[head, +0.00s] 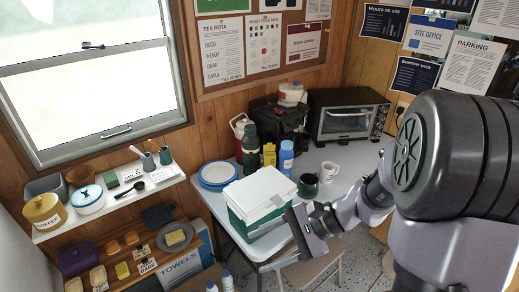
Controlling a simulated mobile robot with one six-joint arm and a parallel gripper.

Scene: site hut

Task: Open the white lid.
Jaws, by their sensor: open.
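A cool box stands near the front of the grey table, with a white lid (258,190) over a green and white body (262,222). The lid lies down flat on the body and looks closed. My gripper (302,232) is just to the right of the cool box's front right corner, at about body height. It looks apart from the lid, though the exact gap is hard to judge. Its jaws are open with nothing seen between them. My arm hides part of the table's right side.
A toaster oven (347,113) is at the back. A stool (312,272) is below the table's front edge.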

